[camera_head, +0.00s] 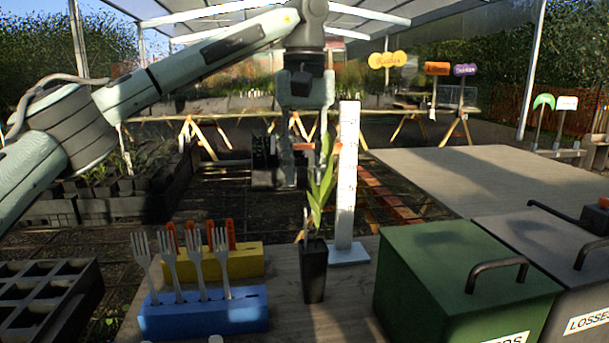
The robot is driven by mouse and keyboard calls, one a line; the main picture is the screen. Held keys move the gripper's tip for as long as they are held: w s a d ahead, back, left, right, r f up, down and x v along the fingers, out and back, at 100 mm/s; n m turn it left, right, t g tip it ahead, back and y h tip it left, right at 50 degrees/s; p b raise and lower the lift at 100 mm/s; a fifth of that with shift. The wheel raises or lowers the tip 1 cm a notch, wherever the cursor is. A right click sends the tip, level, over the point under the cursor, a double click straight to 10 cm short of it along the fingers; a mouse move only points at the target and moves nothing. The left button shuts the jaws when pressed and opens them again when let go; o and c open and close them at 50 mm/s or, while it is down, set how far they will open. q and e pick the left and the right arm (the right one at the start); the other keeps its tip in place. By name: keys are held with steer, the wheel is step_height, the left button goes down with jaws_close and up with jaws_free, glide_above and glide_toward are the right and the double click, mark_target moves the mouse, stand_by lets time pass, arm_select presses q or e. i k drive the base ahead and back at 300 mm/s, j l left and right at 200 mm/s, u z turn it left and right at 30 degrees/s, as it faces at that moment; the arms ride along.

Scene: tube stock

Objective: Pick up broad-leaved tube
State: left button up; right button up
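The broad-leaved tube is a slim black pot (313,271) with tall, broad green leaves (322,185). It stands upright on the wooden table, right of the fork stands. My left gripper (285,168) points down behind and above the pot, just left of the leaves. Its dark fingers look apart with nothing clearly between them; whether it touches the leaves I cannot tell.
A white upright gauge (347,180) stands close behind the pot. A blue block (205,314) holds several forks, with a yellow block (240,262) behind. A green bin (425,265) and a grey losses bin (540,245) stand right. A black tray (75,310) is front left.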

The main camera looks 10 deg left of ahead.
mark_target(313, 264)
steer(key=k, duration=1.5)
